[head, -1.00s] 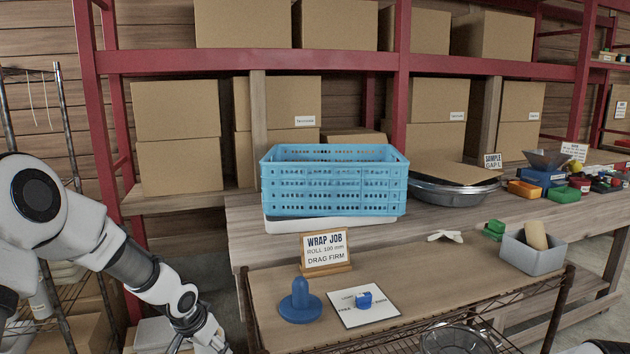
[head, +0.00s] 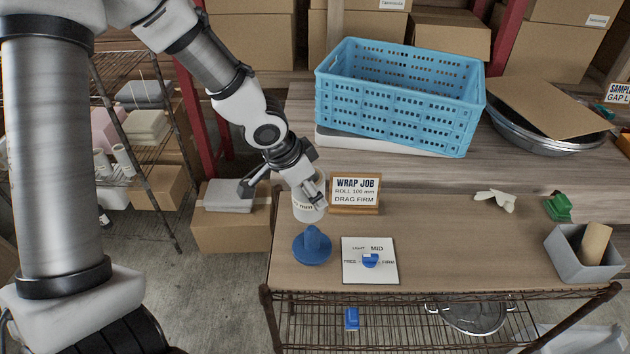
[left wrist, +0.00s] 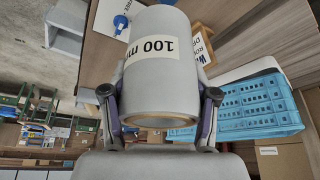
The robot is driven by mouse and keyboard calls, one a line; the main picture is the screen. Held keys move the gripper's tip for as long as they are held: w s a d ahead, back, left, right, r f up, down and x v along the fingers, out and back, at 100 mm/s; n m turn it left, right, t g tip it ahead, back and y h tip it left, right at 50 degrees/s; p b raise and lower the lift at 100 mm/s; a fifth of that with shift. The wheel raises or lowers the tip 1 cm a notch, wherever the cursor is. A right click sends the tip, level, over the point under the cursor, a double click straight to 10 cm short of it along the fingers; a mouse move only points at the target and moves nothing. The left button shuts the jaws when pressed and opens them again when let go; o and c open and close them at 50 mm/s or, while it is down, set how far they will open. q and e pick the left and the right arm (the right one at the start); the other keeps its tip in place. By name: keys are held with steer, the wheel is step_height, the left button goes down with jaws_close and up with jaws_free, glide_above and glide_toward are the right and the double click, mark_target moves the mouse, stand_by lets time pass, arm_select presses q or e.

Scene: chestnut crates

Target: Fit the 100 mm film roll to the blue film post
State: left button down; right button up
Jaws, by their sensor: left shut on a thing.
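The blue film post (head: 312,247), a round base with an upright peg, stands at the left end of the brown cart top (head: 450,235). My left gripper (head: 310,190) is shut on a pale grey roll (head: 307,210), held just behind the post and left of the sign. In the left wrist view the roll (left wrist: 158,80) sits between both fingers, its label reading "100 m", the rest cut off by its curve. The roll looks roughly upright and apart from the post; its exact height above the cart top is hard to tell. My right gripper is out of view.
The "WRAP JOB, ROLL 100 mm, DRAG FIRM" sign (head: 354,192) stands close right of the roll. A white card with a blue dial (head: 370,261) lies right of the post. A blue crate (head: 395,105) stands behind. A grey bin (head: 570,262) is at the right end.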

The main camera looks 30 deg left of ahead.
arm_select(q)
steer(key=b+x, duration=0.2)
steer(key=a+b+x, duration=0.1)
steer(key=b+x, duration=0.2)
steer(key=shift+f, duration=0.3)
steer(key=shift+s+f+b, duration=0.15)
steer(key=shift+f+b, duration=0.15)
steer(key=shift+f, duration=0.05)
steer(key=shift+a+f, duration=0.15)
steer(key=shift+f, duration=0.15)
steer(key=shift+w+f+b, duration=0.25)
steer(key=shift+w+b, duration=0.05)
steer(key=shift+w, duration=0.15)
steer(key=shift+s+r, duration=0.25)
steer(key=shift+s, duration=0.05)
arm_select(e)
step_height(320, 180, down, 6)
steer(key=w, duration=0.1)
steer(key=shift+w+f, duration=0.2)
arm_select(q)
steer(key=shift+w+f, duration=0.1)
steer(key=shift+w, duration=0.1)
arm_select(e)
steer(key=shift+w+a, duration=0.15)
arm_select(q)
steer(key=shift+s, duration=0.1)
steer(key=shift+f+b, duration=0.15)
steer(key=shift+b, duration=0.15)
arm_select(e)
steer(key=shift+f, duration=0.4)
